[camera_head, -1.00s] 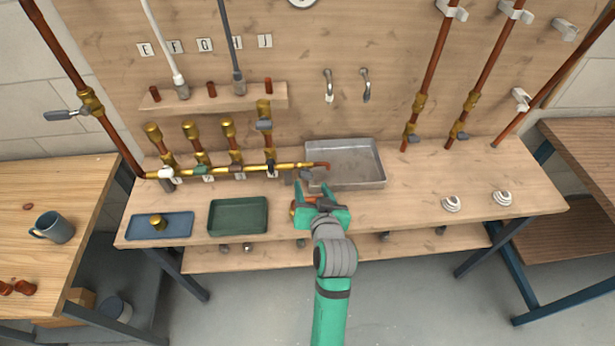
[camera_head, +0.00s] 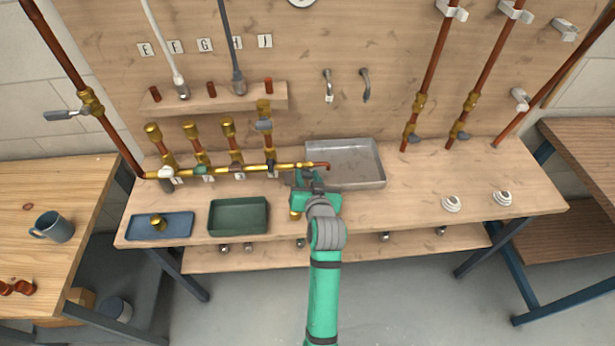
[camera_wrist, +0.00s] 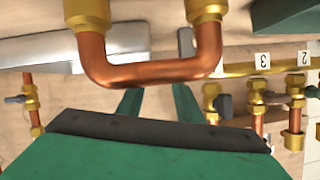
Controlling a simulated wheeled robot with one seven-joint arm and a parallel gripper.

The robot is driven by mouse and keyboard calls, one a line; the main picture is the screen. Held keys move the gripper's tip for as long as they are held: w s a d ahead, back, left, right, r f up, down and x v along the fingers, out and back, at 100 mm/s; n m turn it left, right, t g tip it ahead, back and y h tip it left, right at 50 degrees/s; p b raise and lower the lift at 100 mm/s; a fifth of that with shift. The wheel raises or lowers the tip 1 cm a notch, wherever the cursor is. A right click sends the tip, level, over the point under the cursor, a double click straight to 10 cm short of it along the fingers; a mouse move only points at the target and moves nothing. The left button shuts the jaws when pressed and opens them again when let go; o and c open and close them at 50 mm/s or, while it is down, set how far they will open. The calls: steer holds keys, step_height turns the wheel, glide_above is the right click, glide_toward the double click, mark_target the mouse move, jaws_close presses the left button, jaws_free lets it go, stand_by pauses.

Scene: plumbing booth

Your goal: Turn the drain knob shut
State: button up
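My gripper (camera_head: 310,178) is at the right end of the brass manifold (camera_head: 222,171), beside the metal tray's left edge. In the wrist view its two green fingers (camera_wrist: 158,102) stand apart, with a gap between them. The drain knob is not clearly visible; my gripper covers the manifold's end. I cannot tell whether the fingers hold anything. A small grey part (camera_wrist: 186,41) shows behind the bend.
The metal tray (camera_head: 378,176) stands just right of my gripper. A green tray (camera_head: 238,231) and a blue tray (camera_head: 147,236) lie to the left. Upright valves with numbered labels line the manifold. The bench is clear right of the metal tray, up to two white round pieces (camera_head: 451,204).

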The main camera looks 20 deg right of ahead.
steer(key=shift+d+m+y, duration=0.1)
steer(key=shift+m+y, duration=0.3)
steer(key=shift+m, duration=0.2)
steer(key=shift+c, duration=0.4)
steer(key=o, duration=1.1)
steer(key=shift+s, duration=0.1)
steer(key=v, duration=1)
steer(key=shift+s, duration=0.35)
